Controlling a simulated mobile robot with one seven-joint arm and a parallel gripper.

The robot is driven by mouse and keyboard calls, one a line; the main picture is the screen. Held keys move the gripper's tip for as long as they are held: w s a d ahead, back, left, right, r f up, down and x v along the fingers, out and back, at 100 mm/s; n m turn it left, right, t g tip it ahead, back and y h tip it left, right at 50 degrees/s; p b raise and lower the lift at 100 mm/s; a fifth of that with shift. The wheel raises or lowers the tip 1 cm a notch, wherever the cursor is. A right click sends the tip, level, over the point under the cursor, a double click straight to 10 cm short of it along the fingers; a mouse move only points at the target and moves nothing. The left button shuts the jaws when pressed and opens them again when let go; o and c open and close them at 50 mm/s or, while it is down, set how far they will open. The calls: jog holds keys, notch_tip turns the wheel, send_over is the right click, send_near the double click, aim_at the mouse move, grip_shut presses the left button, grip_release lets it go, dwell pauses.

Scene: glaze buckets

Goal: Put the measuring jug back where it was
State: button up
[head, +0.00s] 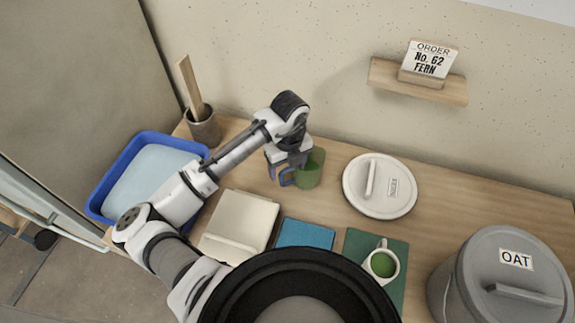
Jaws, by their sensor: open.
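A green jug-like vessel (314,168) stands on the wooden table, towards the back in the middle, with a blue handle-like loop (287,179) at its left. My gripper (285,169) is open at the vessel's left side, close over the loop. The arm's end partly hides the vessel, and I cannot tell whether the fingers touch it. A white handled jug (394,250) with green liquid in it stands upright on a dark green mat (391,297) at the front right. I cannot tell which of the two is the measuring jug.
A round white lid (405,202) lies right of the green vessel. A lidded grey OAT bucket (460,283) stands far right. A blue mat (304,233) and cream slab (240,217) lie in front.

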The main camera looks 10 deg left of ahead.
notch_tip(320, 180, up, 12)
jog(key=b, duration=0.1)
jog(key=shift+d, duration=0.15)
jog(key=shift+w, duration=0.15)
dwell(0.4)
